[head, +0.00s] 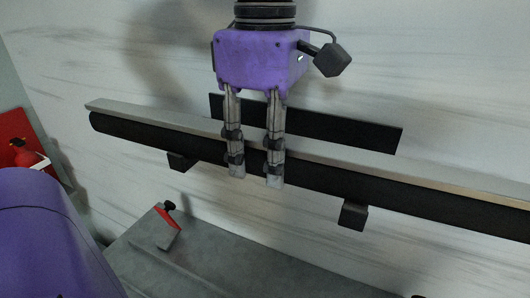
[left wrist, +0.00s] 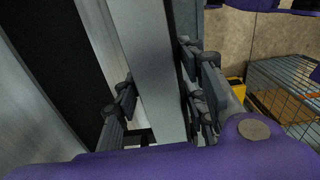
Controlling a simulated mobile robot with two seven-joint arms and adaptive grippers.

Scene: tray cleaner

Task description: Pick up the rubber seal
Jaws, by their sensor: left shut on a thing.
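The rubber seal (head: 420,210) appears to be the long bar with a dark rounded front and a pale grey top edge, running across the head view along a white wall. My left gripper (head: 256,178) comes down over it from above, with two fingers in front of its dark face. In the left wrist view the grey bar (left wrist: 155,60) passes between the fingers of the left gripper (left wrist: 155,108), which is shut on it. The far side of the grip is hidden in the head view. My right gripper is not in view.
Black brackets (head: 353,215) show under the bar, and a black plate (head: 345,132) lies on the wall behind it. A grey surface (head: 220,260) with a small red part (head: 167,220) lies below. A wire crate (left wrist: 285,85) shows at the right in the left wrist view.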

